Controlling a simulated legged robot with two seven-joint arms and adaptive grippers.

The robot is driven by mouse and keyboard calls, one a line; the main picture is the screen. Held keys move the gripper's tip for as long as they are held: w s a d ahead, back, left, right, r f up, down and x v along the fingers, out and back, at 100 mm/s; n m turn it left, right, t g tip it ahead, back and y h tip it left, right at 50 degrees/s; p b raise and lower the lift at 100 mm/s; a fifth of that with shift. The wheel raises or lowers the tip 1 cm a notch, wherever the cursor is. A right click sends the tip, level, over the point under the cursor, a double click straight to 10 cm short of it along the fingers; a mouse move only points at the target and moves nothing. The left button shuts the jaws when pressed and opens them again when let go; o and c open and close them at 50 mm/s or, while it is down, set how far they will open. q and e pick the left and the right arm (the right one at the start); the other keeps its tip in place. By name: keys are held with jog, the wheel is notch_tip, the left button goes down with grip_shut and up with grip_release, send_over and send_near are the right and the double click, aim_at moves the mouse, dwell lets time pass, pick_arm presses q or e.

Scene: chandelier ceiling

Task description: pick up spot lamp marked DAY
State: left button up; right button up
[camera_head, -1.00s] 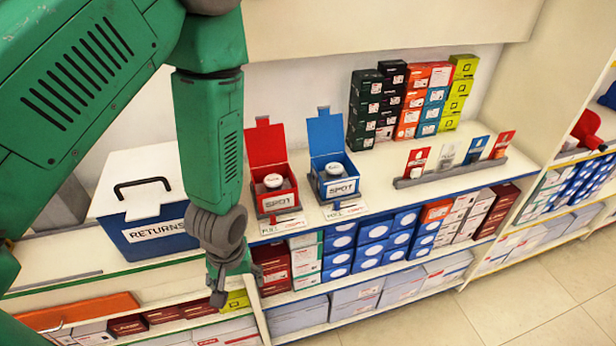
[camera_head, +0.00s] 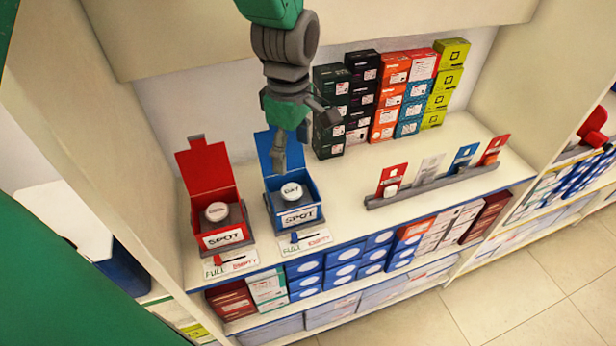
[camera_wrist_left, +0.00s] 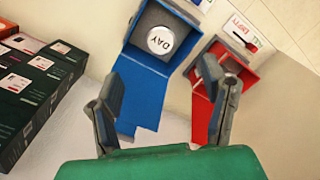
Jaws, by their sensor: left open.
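The spot lamp marked DAY (camera_head: 291,191) is a round white-topped lamp sitting in the open blue SPOT box (camera_head: 297,215). It also shows in the left wrist view (camera_wrist_left: 161,40), with DAY readable on its face. My left gripper (camera_head: 290,150) is open and empty, above and behind the lamp, near the box's raised blue lid. In the left wrist view its two fingers (camera_wrist_left: 165,100) stand wide apart, with the blue lid between them and the lamp beyond the tips. My right gripper is not in view.
An open red SPOT box (camera_head: 221,238) with another round lamp (camera_head: 217,212) stands just left. Stacked cartons (camera_head: 389,108) stand behind to the right. A grey card rack (camera_head: 440,184) is farther right. The shelf between is clear.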

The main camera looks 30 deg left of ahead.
aim_at(292, 190)
pick_arm(q)
jog(key=f, duration=0.5)
jog(key=a+f, duration=0.1)
jog(key=f, duration=0.2)
jog(key=shift+w+f+b, duration=0.1)
jog(key=shift+f+b, duration=0.15)
jog(key=shift+b, duration=0.15)
jog(key=f, duration=0.5)
jog(key=shift+d, duration=0.3)
jog(key=shift+a, duration=0.2)
jog(key=c, duration=1.4)
